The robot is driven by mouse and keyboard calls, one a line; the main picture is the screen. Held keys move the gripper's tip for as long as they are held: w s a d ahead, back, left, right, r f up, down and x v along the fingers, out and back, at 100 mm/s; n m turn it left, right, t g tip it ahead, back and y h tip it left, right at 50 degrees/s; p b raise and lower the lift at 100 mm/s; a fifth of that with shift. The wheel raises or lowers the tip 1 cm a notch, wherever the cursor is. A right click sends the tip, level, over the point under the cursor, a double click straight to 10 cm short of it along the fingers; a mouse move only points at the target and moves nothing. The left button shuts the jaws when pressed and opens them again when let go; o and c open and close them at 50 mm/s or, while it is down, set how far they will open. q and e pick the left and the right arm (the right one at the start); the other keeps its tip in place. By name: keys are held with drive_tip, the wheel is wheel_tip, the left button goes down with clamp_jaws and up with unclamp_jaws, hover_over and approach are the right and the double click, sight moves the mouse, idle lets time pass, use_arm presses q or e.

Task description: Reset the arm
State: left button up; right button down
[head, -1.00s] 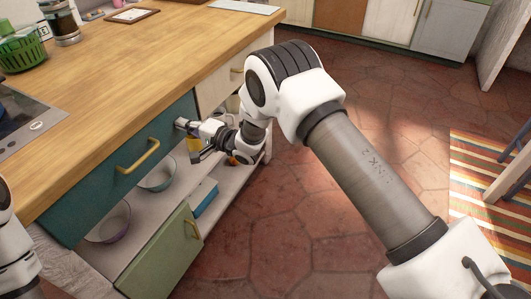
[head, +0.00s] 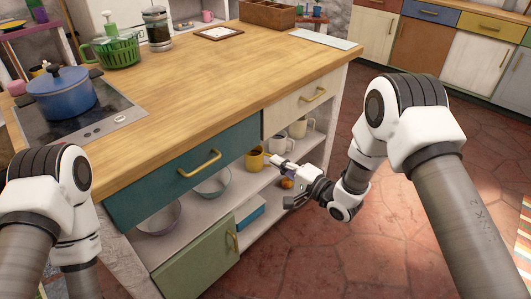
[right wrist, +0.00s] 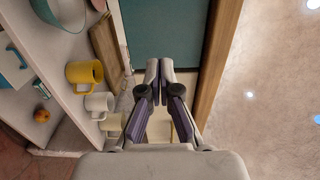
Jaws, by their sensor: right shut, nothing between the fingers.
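My right gripper (head: 279,162) is in front of the counter's open shelf, just below the drawers, in the head view. Its fingers are together and empty. In the right wrist view the two fingertips (right wrist: 159,72) meet in front of the teal drawer front (right wrist: 163,30). In the head view the teal drawer (head: 185,172) with its brass handle looks closed. My left arm (head: 50,200) shows at the left of the head view, but its gripper is out of the picture.
A yellow mug (head: 254,158) and bowls stand on the shelf below. Terracotta floor (head: 330,255) is open at the right.

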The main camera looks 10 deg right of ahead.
drive_tip(key=s+d+f+n+g+h+p, duration=0.3)
drive_tip(key=s+d+f+g, duration=0.1)
drive_tip(key=s, duration=0.9)
drive_tip(key=s+d+f+n+g+h+p, duration=0.3)
drive_tip(key=s+d+f+g+h+p, duration=0.1)
drive_tip(key=s, duration=0.9)
drive_tip(key=s+d+f+n+g+h+p, duration=0.4)
drive_tip(key=s+g, duration=0.2)
drive_tip(key=s, duration=0.8)
drive_tip(key=shift+d+f, duration=0.15)
